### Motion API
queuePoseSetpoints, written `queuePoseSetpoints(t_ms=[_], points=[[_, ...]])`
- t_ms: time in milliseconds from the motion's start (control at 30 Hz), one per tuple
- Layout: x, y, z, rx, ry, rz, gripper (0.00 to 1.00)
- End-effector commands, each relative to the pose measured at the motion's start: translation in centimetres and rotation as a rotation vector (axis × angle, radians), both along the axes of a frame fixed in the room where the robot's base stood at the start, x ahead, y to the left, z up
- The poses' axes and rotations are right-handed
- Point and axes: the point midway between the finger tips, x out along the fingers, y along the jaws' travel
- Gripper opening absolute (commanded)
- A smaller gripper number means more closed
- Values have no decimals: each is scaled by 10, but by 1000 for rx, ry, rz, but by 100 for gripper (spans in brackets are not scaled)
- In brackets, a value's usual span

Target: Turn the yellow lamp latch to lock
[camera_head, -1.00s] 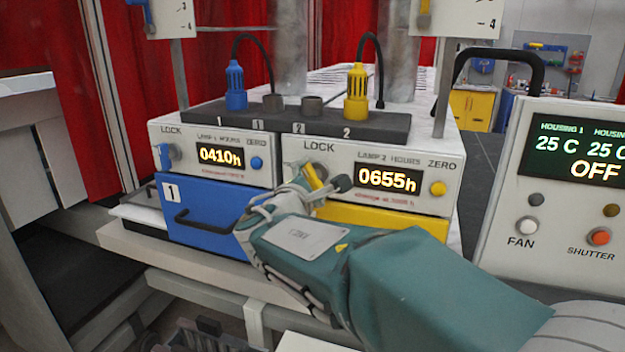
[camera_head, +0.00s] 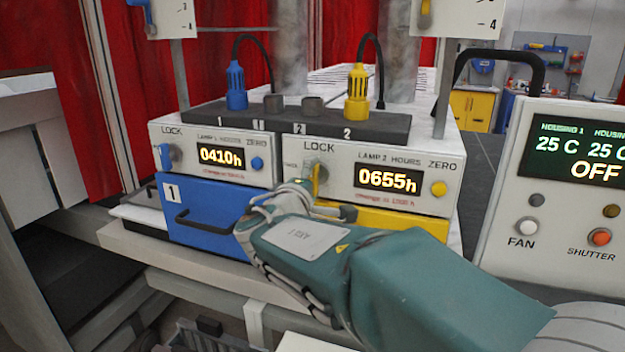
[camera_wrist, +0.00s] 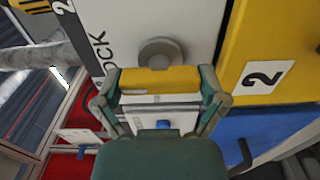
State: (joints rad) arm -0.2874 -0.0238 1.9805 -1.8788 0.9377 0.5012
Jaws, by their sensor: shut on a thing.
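The yellow lamp latch (camera_head: 318,178) is on the lamp 2 panel, under the LOCK label and left of the 0655h display. It points about straight down from its grey round knob (camera_head: 319,168). In the wrist view, the yellow latch (camera_wrist: 160,79) spans the gap between my fingers, with the grey knob (camera_wrist: 161,52) just beyond it. My gripper (camera_wrist: 160,88) is shut on the latch. In the head view, my gripper (camera_head: 320,205) is at the latch's lower end, and my wrist hides part of the yellow drawer below.
The blue lamp latch (camera_head: 165,157) is on the left panel, above a blue drawer (camera_head: 210,228) with a black handle. A yellow zero button (camera_head: 438,188) is right of the display. Blue and yellow plugs stand on the dark strip above. A control box (camera_head: 560,190) is at right.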

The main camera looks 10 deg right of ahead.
Motion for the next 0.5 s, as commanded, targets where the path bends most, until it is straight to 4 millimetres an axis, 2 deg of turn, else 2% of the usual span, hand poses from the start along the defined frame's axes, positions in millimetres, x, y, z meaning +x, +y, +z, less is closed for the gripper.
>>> queuePoseSetpoints(t_ms=[33, 367, 400, 433, 500], points=[[-1, 0, -6, 7, 9, -2, 44], [0, 0, -6, 9, 8, -2, 44], [0, 0, -6, 9, 8, -2, 96], [0, 0, -6, 9, 8, -2, 100], [0, 0, -6, 9, 8, -2, 100]])
